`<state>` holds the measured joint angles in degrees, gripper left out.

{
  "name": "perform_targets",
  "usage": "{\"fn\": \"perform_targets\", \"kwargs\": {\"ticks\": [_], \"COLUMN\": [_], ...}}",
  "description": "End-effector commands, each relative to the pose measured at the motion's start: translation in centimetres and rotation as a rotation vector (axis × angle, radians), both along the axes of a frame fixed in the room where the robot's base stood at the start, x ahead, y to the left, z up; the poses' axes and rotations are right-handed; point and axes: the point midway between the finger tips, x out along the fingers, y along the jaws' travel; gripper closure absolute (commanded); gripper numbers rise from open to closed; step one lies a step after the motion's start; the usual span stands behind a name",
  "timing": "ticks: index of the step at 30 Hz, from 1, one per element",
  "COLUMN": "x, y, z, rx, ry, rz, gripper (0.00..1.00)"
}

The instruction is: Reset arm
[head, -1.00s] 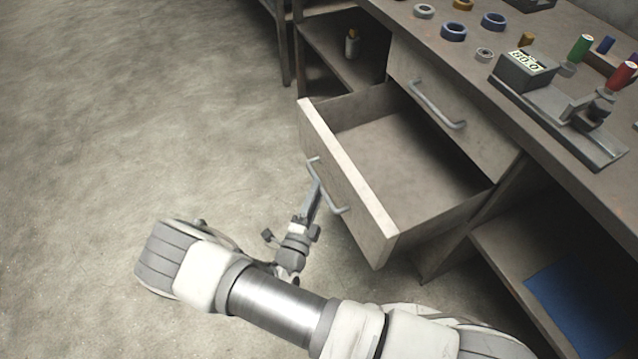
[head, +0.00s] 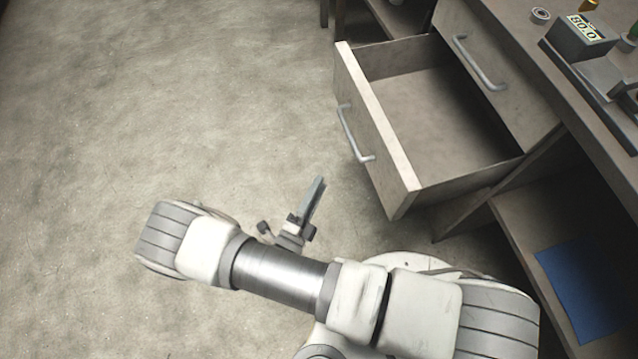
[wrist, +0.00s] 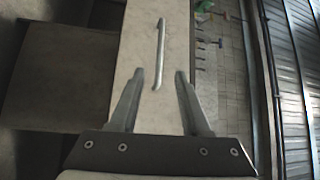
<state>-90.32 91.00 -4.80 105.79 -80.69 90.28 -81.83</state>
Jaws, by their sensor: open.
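My gripper (head: 316,192) is in front of the open drawer, to the left of and below its handle in the head view, with a gap of floor between them. In the wrist view my gripper (wrist: 158,80) shows two fingers spread apart with nothing between them. The drawer (head: 385,150) is pulled out and its inside looks empty. Its metal handle (head: 354,135) also shows in the wrist view (wrist: 160,50), beyond the fingertips and not touched. My arm crosses the lower part of the head view.
A closed drawer (head: 497,85) with a handle is above the open one. The workbench top (head: 515,22) carries a device with a number display (head: 580,30). A blue sheet (head: 580,285) lies on the lower shelf at right. The floor at left is clear.

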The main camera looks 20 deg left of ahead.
Motion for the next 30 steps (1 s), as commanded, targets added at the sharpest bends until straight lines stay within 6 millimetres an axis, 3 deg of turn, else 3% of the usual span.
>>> {"fn": "perform_targets", "kwargs": {"ticks": [14,20,30], "x": [0.4,2.4,5.7], "y": [-0.1,-1.3,-6.5], "z": [0.6,4.4,12.7], "rx": [0.029,0.242,0.761], "ry": [0.001,-0.005,-0.109], "rz": [-0.026,-0.214,-0.664], "gripper": [0.53,0.53,0.53]}}
